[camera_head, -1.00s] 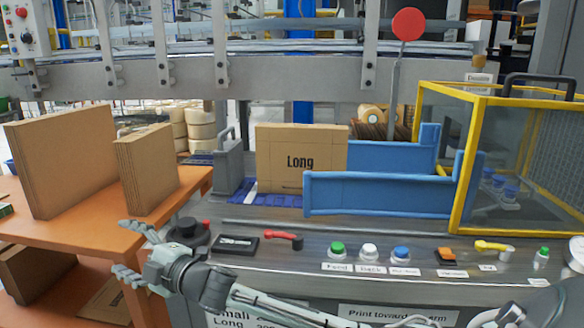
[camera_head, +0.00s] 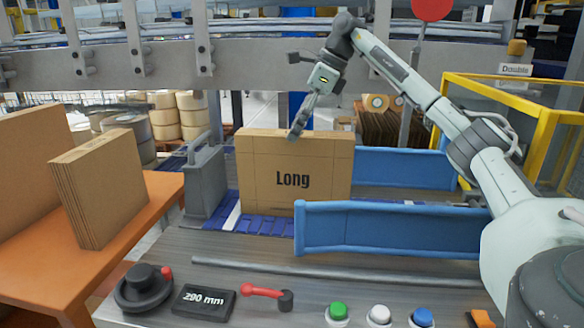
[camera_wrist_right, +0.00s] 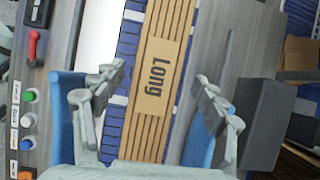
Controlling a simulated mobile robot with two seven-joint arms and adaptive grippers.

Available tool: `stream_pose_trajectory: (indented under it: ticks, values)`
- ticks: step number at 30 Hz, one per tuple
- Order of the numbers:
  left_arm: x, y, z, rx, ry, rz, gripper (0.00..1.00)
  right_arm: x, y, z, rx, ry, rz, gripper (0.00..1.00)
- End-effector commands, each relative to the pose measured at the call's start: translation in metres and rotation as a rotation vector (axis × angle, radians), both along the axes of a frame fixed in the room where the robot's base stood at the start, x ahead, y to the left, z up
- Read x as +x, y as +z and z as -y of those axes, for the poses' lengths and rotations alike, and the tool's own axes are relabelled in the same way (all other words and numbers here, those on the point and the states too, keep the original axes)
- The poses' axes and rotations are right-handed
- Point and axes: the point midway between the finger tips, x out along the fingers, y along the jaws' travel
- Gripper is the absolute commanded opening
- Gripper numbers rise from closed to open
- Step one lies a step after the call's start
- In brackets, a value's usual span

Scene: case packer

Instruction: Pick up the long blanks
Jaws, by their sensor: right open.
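The long blanks (camera_head: 293,182) stand upright as a brown cardboard stack marked "Long" on the blue slatted bed, between a grey end plate and blue side guides. My right gripper (camera_head: 298,125) is at their top edge, pointing down. In the right wrist view, its open fingers (camera_wrist_right: 163,88) lie on either side of the stack (camera_wrist_right: 150,95), with gaps between them and the cardboard. The far finger is mostly hidden in the head view. My left gripper is not in view.
Blue guides (camera_head: 385,228) flank the blanks at right, and the grey plate (camera_head: 205,180) stands at left. An orange table (camera_head: 140,225) carries other cardboard stacks (camera_head: 98,190). Knobs and buttons (camera_head: 379,314) line the front. A conveyor frame (camera_head: 230,70) crosses behind, and a yellow-framed guard (camera_head: 540,130) is at right.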

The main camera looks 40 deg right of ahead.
Motion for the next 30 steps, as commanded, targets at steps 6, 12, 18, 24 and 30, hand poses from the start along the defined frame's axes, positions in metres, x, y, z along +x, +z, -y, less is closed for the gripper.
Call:
stream_pose_trajectory:
  ticks: [6,12,18,24,30]
  values:
    - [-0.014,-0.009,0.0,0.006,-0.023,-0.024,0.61,-0.013,-0.021,0.012,-0.028,-0.022,-0.075,0.72]
    - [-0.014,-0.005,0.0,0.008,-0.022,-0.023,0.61,-0.005,-0.042,0.004,-0.026,-0.02,-0.075,0.72]
    - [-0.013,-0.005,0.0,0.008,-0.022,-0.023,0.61,0.005,-0.067,-0.009,-0.025,-0.02,-0.076,0.72]
    - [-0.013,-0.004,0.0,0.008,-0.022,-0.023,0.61,0.01,-0.08,-0.013,-0.024,-0.02,-0.071,0.72]
    - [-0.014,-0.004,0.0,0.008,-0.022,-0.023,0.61,0.01,-0.08,-0.013,-0.024,-0.02,-0.071,0.71]
